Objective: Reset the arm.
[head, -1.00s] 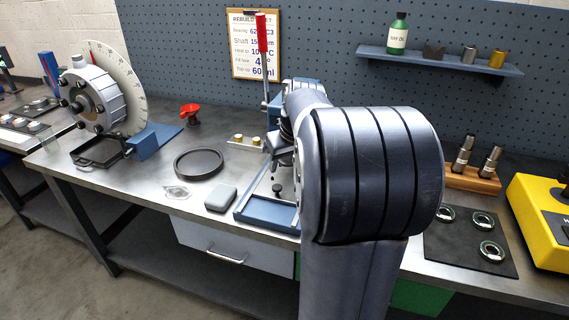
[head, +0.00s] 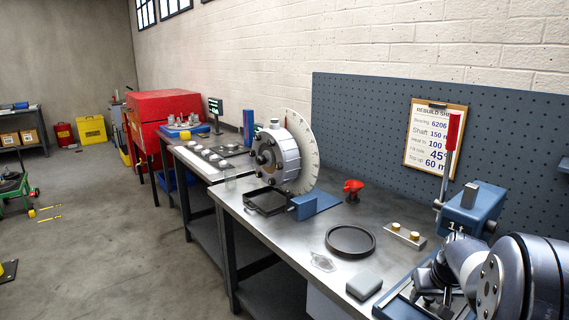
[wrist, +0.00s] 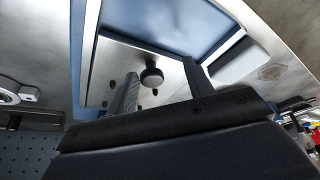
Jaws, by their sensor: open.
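My arm comes in at the lower right of the head view, over the bench by the blue arbor press (head: 472,208) with its red-handled lever. My gripper (wrist: 163,84) shows in the wrist view, its two dark fingers apart with nothing between their tips. Beyond the fingers lie a metal plate with a round black knob (wrist: 152,77) and a blue-based tray or press base (wrist: 165,22). In the head view my gripper is hard to make out among the dark parts beside the press.
A grey rotor housing with a white graduated disc (head: 300,150) stands on the bench. The floor at left is largely open.

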